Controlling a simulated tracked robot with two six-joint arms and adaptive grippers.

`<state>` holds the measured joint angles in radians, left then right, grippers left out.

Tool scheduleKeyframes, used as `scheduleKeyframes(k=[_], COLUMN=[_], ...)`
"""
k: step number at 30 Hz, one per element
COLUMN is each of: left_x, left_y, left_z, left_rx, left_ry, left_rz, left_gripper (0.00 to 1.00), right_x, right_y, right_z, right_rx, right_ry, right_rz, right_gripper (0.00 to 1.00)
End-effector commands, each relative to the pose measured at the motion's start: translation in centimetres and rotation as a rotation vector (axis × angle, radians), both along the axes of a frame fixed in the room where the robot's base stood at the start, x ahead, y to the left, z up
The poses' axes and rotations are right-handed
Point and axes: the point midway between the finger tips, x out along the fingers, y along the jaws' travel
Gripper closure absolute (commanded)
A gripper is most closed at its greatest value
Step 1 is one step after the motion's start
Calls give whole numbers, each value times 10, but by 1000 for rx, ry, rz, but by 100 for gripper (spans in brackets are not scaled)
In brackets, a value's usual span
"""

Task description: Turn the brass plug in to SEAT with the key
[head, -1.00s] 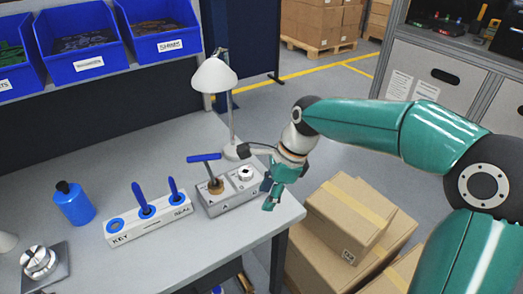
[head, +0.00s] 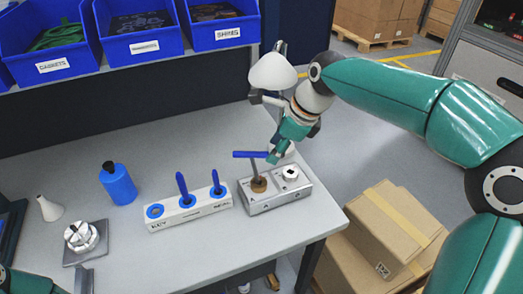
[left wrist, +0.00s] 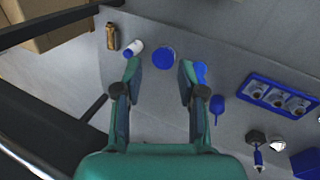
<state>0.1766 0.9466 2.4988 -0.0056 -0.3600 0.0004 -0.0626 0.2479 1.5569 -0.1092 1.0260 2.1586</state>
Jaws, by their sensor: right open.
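The brass plug (head: 259,184) sits in the left opening of a grey machined housing (head: 275,201) near the table's right end. The key (head: 250,154), with a blue crossbar handle and dark shaft, stands in the plug, tilted slightly. My right gripper (head: 272,157) is open, its fingertips close to the right end of the crossbar; I cannot tell whether they touch it. The SEAT mark is not readable. My left gripper (left wrist: 160,75) is open and empty in the left wrist view, above the table; part of my left arm shows at the head view's lower left.
A white KEY rack (head: 190,212) left of the housing holds two blue-handled tools and an empty blue-ringed hole. A blue bottle (head: 118,186) and a metal knob on a plate (head: 82,238) stand farther left. The lamp (head: 272,72) is close behind my right gripper.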

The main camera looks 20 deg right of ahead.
Motion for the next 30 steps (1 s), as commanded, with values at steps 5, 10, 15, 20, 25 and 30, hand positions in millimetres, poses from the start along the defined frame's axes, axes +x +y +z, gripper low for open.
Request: scheduleKeyframes(k=[5,10,15,20,25,30], left_x=[0,0,0,0,0,0], left_y=[0,0,0,0,0,0], left_z=[7,8,8,8,8,8], left_rx=[0,0,0,0,0,0], left_ry=[0,0,0,0,0,0], left_rz=[0,0,0,0,0,0], left_gripper=[60,60,60,60,60,60], right_x=[20,27,30,31,31,31], right_y=[16,22,24,25,25,25], right_z=[-13,-34,-44,-46,-46,-46], right_rx=[-1,-1,-1,-1,-1,-1], right_ry=[6,3,1,0,0,0], right_rz=[0,-1,-1,-2,-2,-2], right_gripper=[53,53,53,53,55,83])
